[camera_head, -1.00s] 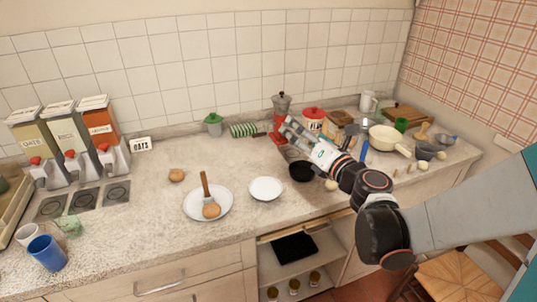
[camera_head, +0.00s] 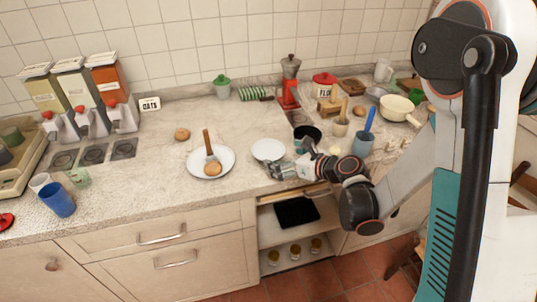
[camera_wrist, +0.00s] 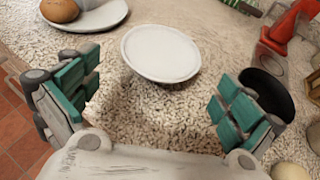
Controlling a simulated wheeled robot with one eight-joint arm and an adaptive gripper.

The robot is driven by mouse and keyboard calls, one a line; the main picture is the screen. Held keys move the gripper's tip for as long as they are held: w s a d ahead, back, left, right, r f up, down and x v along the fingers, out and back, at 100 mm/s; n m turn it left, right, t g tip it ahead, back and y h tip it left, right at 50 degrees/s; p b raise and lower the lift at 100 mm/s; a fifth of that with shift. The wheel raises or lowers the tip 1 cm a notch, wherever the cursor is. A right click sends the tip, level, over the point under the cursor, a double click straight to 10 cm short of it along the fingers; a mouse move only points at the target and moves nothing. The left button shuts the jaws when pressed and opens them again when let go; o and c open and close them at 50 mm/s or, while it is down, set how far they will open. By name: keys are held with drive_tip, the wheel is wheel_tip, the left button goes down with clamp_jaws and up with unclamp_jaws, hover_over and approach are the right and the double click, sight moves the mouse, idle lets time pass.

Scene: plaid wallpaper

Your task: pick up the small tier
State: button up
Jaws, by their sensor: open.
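A small white round dish (camera_head: 268,150), the likeliest match for the small tier, lies on the counter. It is in front of my gripper in the wrist view (camera_wrist: 161,53). My gripper (camera_head: 275,170) is low over the counter by the dish's front right edge. In the wrist view its green-padded fingers (camera_wrist: 160,100) are spread wide, with nothing between them. The dish lies beyond the fingertips, apart from them.
A larger white plate (camera_head: 225,168) with a wooden spoon and a round brown item is to the left. A black pan (camera_head: 307,131) is behind my gripper on the right. A red coffee maker (camera_head: 290,88) stands at the back. The counter's front edge is close by.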

sight(273, 153)
drive_tip(key=shift+b+x, duration=1.05)
drive_tip(key=shift+x, duration=2.1)
drive_tip(key=shift+d+r, duration=0.1)
drive_tip(key=c, duration=0.9)
